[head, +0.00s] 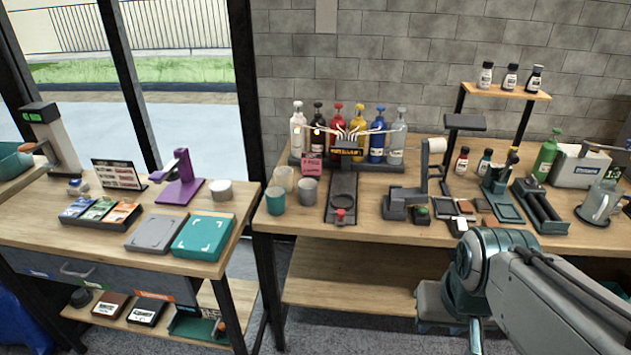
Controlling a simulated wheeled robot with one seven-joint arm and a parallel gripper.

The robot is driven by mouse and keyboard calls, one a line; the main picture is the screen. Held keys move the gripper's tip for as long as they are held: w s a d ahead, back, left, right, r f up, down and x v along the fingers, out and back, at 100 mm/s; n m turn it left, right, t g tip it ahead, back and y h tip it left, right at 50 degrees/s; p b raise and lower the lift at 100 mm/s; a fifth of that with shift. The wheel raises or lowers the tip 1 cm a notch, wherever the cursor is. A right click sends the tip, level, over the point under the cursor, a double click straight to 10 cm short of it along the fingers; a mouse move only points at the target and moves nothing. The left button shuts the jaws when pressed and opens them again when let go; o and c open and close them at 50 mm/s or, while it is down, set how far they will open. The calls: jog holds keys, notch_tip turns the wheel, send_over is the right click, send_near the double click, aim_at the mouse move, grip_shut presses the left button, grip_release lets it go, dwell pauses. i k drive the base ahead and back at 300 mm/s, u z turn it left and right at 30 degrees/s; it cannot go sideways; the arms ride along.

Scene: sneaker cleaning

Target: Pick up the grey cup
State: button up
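The grey cup (308,190) stands upright near the left front part of the right-hand wooden table, just left of a dark drip tray. A teal cup (275,201) stands close on its left, and a beige cup (284,178) stands behind and to its left. My arm reaches in from the lower right. Its grey end part (440,304) is low in front of the table, well to the right of the grey cup and apart from it. I cannot make out the fingers or anything held.
A rack of coloured pump bottles (346,140) stands behind the cups. The dark tray (342,196) and a grey stand (405,200) are to their right. The left table (70,236) holds a purple stand (180,185) and a white cup (221,190). A gap separates the tables.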

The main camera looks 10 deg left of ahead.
aim_at(306, 187)
jog(key=u, duration=0.7)
jog(key=i, duration=1.5)
jog(key=z, duration=0.1)
